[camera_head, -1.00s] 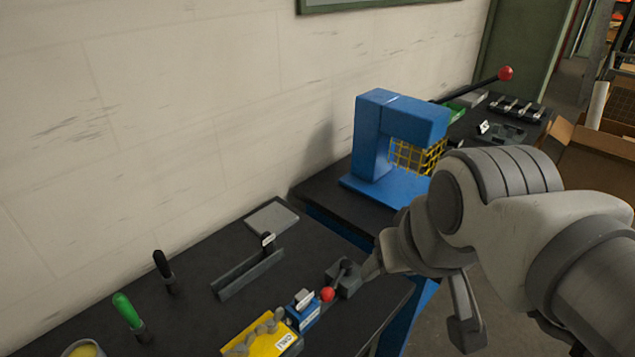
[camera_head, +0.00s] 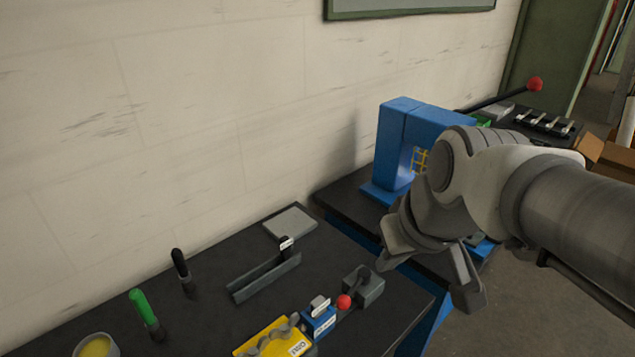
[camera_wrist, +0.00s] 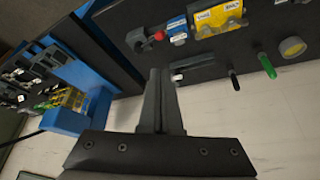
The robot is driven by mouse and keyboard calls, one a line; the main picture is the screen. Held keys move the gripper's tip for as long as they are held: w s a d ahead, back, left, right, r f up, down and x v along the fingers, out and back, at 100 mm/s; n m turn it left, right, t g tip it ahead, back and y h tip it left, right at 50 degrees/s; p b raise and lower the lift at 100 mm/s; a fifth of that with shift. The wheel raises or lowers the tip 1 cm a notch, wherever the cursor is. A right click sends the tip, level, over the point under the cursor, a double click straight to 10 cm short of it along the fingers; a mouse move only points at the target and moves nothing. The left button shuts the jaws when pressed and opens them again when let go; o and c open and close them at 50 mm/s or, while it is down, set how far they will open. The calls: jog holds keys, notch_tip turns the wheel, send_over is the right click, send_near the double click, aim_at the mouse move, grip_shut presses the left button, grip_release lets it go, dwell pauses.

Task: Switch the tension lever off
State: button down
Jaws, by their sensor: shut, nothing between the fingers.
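A small dark lever with a red ball knob (camera_head: 344,302) is mounted on a grey block (camera_head: 363,286) near the right edge of the dark bench. The lever slants down so its knob sits low, left of the block and beside a blue part. In the wrist view the red knob (camera_wrist: 159,36) and grey block (camera_wrist: 138,40) lie beyond the fingertips, slightly left. My gripper (camera_wrist: 160,72) is shut and empty, its two fingers together. In the head view my gripper (camera_head: 395,255) hangs up and right of the block, apart from it. Which position means off cannot be read.
A blue part (camera_head: 320,318) and a yellow tray (camera_head: 258,342) sit left of the knob. A dark rail (camera_head: 264,278), black-handled tool (camera_head: 181,268) and green-handled tool (camera_head: 144,308) occupy the bench. A blue press (camera_head: 395,140) with a long red-knobbed lever stands behind.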

jog(key=w+a+f+n+g+b, duration=0.1)
jog(key=w+a+f+n+b, duration=0.1)
jog(key=w+f, duration=0.6)
jog(key=w+a+f+n+y+b, duration=0.1)
jog(key=w+a+f+n+b, duration=0.2)
jog(key=w+f, duration=0.5)
jog(key=shift+w+f+n+g+y, duration=0.3)
jog(key=shift+w+f+n+g, duration=0.15)
jog(key=shift+f, duration=0.2)
jog(key=shift+s+f, duration=0.1)
notch_tip(320, 180, down, 10)
jog(key=shift+s+d+b, duration=0.2)
jog(key=shift+d+b, duration=0.05)
jog(key=shift+b, duration=0.2)
jog(key=shift+b, duration=0.35)
jog(key=shift+s+d+n+b, duration=0.15)
jog(key=shift+s+n+b, duration=0.05)
jog(key=shift+n+b, duration=0.25)
